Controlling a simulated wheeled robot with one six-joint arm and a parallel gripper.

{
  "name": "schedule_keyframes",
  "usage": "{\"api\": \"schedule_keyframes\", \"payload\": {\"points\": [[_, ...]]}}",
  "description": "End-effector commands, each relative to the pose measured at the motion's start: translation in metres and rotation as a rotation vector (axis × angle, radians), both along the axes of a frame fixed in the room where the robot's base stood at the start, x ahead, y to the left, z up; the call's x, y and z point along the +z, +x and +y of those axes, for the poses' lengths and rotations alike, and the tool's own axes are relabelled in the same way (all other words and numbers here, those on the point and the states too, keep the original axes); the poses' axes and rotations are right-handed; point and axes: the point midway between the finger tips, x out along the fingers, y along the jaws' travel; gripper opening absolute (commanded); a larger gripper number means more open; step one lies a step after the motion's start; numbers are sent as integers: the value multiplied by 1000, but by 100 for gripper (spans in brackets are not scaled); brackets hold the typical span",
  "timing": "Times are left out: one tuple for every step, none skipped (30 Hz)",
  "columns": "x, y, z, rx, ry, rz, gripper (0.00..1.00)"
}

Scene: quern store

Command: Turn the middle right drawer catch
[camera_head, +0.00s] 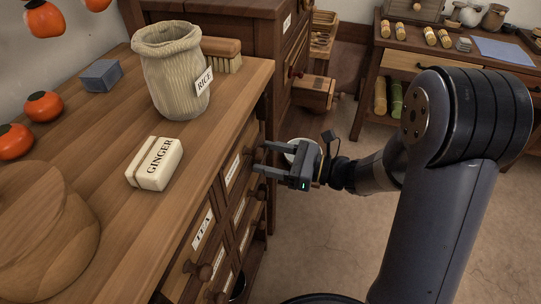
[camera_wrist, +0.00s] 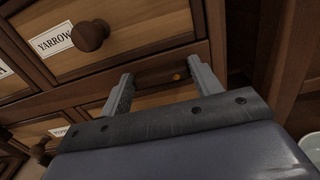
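In the wrist view a drawer labelled YARROW (camera_wrist: 140,38) with a round wooden knob (camera_wrist: 90,35) is closed. On the rail below it, a dark wooden bar with a small brass dot (camera_wrist: 176,76) lies level; it looks like the drawer catch. My gripper (camera_wrist: 160,70) is open, its fingers on either side of the bar, with a gap between them. I cannot tell whether either finger touches it. In the head view my gripper (camera_head: 257,161) is at the right end of the drawer cabinet front (camera_head: 228,195); the catch is hidden there.
The cabinet top holds a woven RICE sack (camera_head: 168,75), a GINGER block (camera_head: 155,163), a brush (camera_head: 221,52), a blue block (camera_head: 101,75) and a wooden pot (camera_head: 45,245). A white bowl (camera_head: 303,146) shows behind my gripper. Bare floor (camera_head: 310,235) lies right of the cabinet.

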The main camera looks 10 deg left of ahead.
Motion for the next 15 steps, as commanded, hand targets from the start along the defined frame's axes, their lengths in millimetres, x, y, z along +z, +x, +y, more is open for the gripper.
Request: {"api": "schedule_keyframes", "payload": {"points": [[0, 0, 0, 0, 0, 3, 64], [0, 0, 0, 0, 0, 2, 66], [0, 0, 0, 0, 0, 2, 70], [0, 0, 0, 0, 0, 2, 72], [0, 0, 0, 0, 0, 1, 75], [0, 0, 0, 0, 0, 1, 78], [0, 0, 0, 0, 0, 1, 80], [0, 0, 0, 0, 0, 1, 82], [0, 0, 0, 0, 0, 0, 82], [0, 0, 0, 0, 0, 0, 82], [0, 0, 0, 0, 0, 0, 82], [0, 0, 0, 0, 0, 0, 82], [0, 0, 0, 0, 0, 0, 82], [0, 0, 0, 0, 0, 0, 82], [0, 0, -1, 0, 0, 0, 82]]}}
